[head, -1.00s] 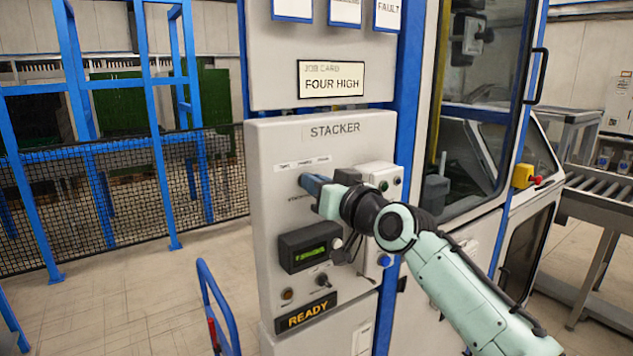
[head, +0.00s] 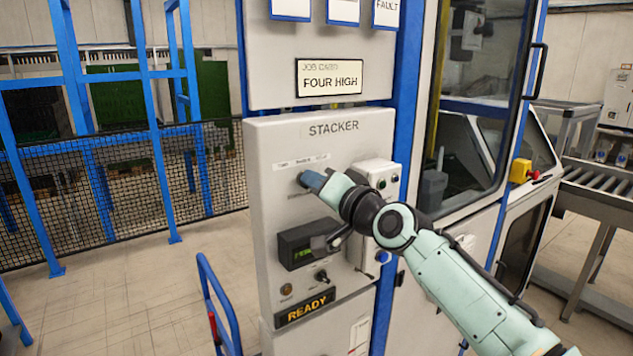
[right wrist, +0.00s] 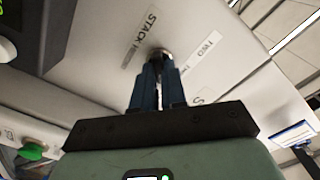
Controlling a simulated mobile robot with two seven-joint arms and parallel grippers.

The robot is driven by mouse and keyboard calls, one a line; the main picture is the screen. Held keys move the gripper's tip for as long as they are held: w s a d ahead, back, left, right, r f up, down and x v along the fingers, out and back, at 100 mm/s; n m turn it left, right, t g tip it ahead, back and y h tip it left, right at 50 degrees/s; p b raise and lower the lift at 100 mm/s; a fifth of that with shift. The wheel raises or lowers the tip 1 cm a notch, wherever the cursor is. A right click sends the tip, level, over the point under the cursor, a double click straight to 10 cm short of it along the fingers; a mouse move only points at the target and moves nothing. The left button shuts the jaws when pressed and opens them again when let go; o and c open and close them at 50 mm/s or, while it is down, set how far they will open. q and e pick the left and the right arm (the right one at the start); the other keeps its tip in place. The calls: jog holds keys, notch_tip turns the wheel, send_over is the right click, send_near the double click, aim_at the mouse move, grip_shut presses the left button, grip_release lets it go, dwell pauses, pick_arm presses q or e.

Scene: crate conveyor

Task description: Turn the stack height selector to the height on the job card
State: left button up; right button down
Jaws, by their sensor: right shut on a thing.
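The job card (head: 330,78) on the upper panel reads FOUR HIGH. Below it is the pale STACKER panel (head: 345,150). My right gripper (head: 309,181) has its blue fingers at the stack height selector, under a row of small labels. The right wrist view shows the gripper (right wrist: 160,68) shut on the round selector (right wrist: 160,52), which is mostly hidden between the fingertips. Labels reading STACK and TWO show beside it, tilted. The selector's pointer is hidden, so I cannot tell its setting. My left gripper is not in view.
A small display (head: 303,247) with green characters, partly covered by my arm, sits below the selector. A lit READY sign (head: 305,309) is lower down. A box with buttons (head: 378,177) stands close to the right of my gripper. A blue rail (head: 218,300) stands at lower left.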

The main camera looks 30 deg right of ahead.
dwell(0.4)
jog(key=c, duration=1.2)
grip_release()
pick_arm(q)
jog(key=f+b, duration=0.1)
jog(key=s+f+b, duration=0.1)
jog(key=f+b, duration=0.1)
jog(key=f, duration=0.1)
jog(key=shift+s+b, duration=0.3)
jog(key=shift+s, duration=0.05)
pick_arm(e)
jog(key=s, duration=0.9)
jog(key=s+d, duration=0.1)
jog(key=s, duration=0.3)
jog(key=shift+s, duration=0.2)
jog(key=shift+w, duration=0.1)
